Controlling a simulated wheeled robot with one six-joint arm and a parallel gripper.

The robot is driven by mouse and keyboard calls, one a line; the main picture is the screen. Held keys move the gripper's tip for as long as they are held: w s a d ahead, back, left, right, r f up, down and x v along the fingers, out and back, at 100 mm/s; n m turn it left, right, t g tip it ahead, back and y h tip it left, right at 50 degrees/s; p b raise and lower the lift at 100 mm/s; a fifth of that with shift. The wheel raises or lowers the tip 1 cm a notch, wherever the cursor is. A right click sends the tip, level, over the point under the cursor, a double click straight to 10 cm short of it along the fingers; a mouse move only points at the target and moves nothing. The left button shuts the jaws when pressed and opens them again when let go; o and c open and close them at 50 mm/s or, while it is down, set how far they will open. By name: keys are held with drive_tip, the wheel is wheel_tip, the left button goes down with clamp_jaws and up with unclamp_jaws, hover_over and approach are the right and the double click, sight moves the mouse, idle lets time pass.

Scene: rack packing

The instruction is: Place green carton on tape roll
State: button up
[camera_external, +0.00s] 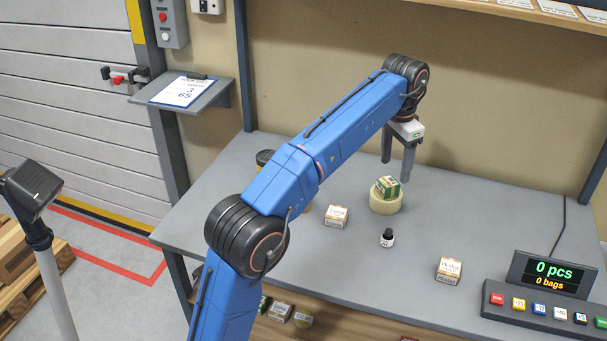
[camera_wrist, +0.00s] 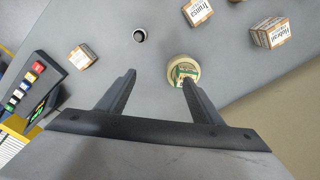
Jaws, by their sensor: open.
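The green carton (camera_external: 387,187) sits on top of the cream tape roll (camera_external: 385,204) on the grey table, slightly tilted or turned. In the wrist view the green carton (camera_wrist: 184,71) shows over the tape roll (camera_wrist: 171,63), partly covered by one finger. My gripper (camera_external: 396,168) is above and just behind them in the outside view, pointing down. I cannot tell whether a finger touches the carton.
A white-and-brown box (camera_external: 336,217) stands left of the roll. A small dark bottle (camera_external: 387,238) stands in front of it. Another box (camera_external: 448,270) is at the front right, near the button panel (camera_external: 545,308) and display (camera_external: 550,273). The table right of the roll is clear.

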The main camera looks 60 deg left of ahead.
drive_tip(key=s+d+f+t, duration=0.1)
drive_tip(key=s+d+f, duration=0.2)
drive_tip(key=s+d, duration=0.6)
drive_tip(key=s+d+f+t, duration=0.1)
drive_tip(key=s+d+f, duration=0.1)
drive_tip(key=s+d, duration=0.7)
drive_tip(key=s+d+f+t, duration=0.1)
drive_tip(key=s+d+f, duration=0.2)
drive_tip(key=s+f, duration=0.8)
drive_tip(key=s+d+f+t, duration=0.1)
drive_tip(key=s+d+f, duration=0.3)
drive_tip(key=s+f, duration=0.7)
drive_tip(key=s, duration=0.4)
drive_tip(key=shift+f, duration=0.2)
